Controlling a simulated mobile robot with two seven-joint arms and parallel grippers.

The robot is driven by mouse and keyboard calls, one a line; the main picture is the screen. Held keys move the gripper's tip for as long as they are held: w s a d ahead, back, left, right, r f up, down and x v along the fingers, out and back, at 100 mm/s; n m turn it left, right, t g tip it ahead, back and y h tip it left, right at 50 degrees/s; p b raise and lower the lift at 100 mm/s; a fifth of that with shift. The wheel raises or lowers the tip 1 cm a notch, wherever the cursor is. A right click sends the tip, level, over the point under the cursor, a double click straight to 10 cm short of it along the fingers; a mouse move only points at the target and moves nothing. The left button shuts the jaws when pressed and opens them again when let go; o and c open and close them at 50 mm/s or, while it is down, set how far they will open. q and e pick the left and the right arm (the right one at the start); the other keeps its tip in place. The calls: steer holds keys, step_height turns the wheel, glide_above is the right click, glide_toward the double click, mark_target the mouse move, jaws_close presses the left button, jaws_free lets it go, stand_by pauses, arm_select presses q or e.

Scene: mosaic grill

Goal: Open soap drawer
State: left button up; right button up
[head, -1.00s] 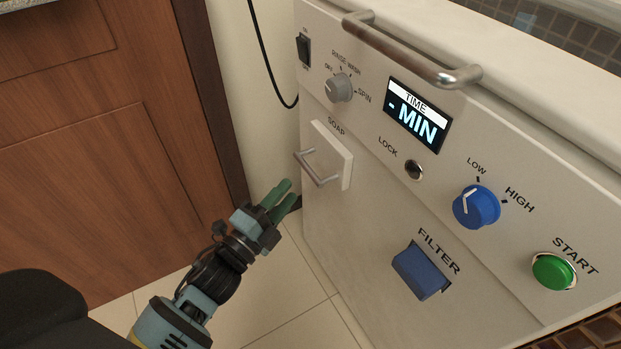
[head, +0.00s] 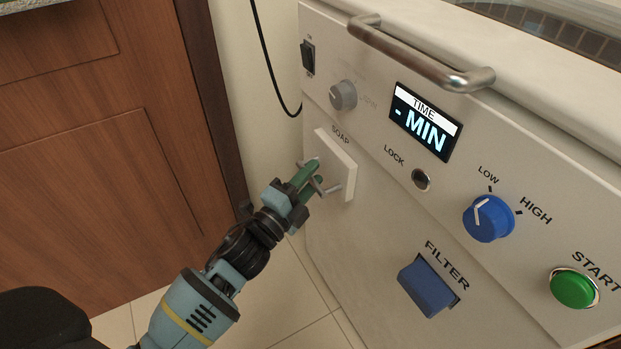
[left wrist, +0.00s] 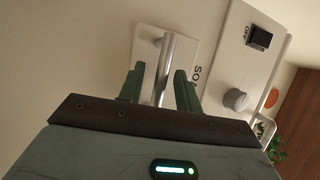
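The soap drawer (head: 343,168) is a small white panel on the front of the white machine, below the word SOAP. Its metal bar handle (head: 332,190) stands out from the panel. My left gripper (head: 312,176) is at the handle, its green fingers pointing at the drawer. In the left wrist view, the handle (left wrist: 165,68) lies between the two open fingers (left wrist: 160,88), with gaps visible on both sides. The drawer front (left wrist: 148,45) shows behind it and looks shut. My right gripper is not in view.
The machine's front also carries a grey knob (head: 343,95), a lock (head: 421,180), a blue filter (head: 427,287), a blue knob (head: 488,218) and a green start button (head: 574,287). A long metal handle (head: 420,55) is above. A wooden cabinet (head: 90,170) stands at left.

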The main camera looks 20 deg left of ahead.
arm_select(q)
jaws_close()
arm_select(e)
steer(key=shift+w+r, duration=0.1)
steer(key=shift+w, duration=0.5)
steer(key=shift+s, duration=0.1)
arm_select(q)
steer(key=s+a+p, duration=0.3)
steer(key=s+a, duration=0.3)
steer(key=s, duration=0.1)
steer(key=shift+s, duration=0.4)
jaws_free()
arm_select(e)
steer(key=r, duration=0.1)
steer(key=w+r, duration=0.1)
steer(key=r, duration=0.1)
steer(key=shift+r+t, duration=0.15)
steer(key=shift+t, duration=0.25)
